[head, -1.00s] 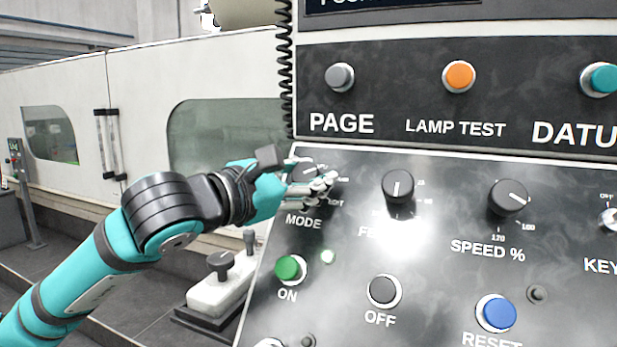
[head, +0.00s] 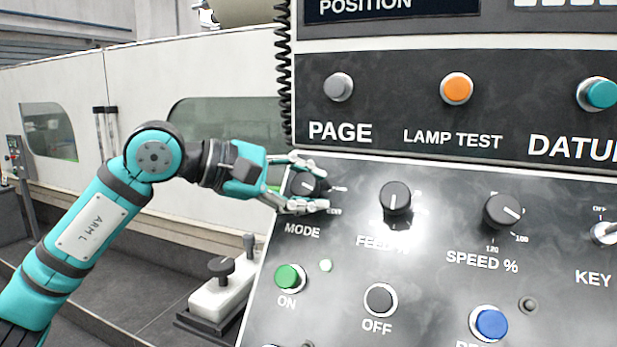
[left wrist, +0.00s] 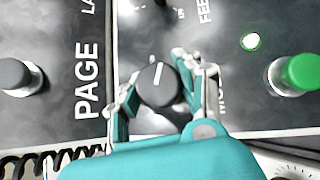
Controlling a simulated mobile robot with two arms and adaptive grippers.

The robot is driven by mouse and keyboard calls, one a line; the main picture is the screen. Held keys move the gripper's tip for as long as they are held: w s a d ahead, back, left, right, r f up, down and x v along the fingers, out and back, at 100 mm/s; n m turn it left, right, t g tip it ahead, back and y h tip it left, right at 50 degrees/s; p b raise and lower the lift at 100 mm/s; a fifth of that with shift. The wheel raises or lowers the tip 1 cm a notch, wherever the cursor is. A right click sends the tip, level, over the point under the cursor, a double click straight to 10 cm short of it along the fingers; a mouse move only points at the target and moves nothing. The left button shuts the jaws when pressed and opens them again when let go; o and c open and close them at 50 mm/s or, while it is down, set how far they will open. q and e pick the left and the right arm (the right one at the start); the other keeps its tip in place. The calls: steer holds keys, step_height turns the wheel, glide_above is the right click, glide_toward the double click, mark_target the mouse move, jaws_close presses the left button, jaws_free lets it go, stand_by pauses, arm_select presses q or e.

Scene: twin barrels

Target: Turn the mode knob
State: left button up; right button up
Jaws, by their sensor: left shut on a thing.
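The black mode knob (head: 304,184) sits at the upper left of the sloped control panel, above the word MODE. My left gripper (head: 317,185) reaches in from the left, one finger above the knob and one below. In the left wrist view the knob (left wrist: 157,86) shows a white pointer line and lies between the fingers of the left gripper (left wrist: 162,92), which is shut on it. The fingers hide part of the markings around the knob. My right gripper is in neither view.
The feed knob (head: 396,198) and speed knob (head: 503,211) stand right of the mode knob. Below are the green ON button (head: 290,277) and OFF button (head: 380,299). The PAGE button (head: 339,87) is above. A coiled black cable (head: 285,80) hangs at the panel's left edge.

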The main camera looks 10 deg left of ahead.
arm_select(q)
steer(key=shift+m+g+p, duration=0.5)
steer(key=shift+m+g, duration=0.2)
steer(key=shift+m, duration=0.3)
steer(key=shift+y, duration=0.3)
steer(key=shift+f, duration=0.1)
steer(key=o, duration=1.2)
steer(key=shift+s+a, duration=0.1)
steer(key=shift+s, duration=0.05)
steer(key=shift+o, duration=0.2)
steer(key=shift+a, duration=0.1)
steer(key=v, duration=1.1)
steer(key=shift+a+r, duration=0.25)
steer(key=shift+r, duration=0.05)
steer(key=shift+s, duration=0.1)
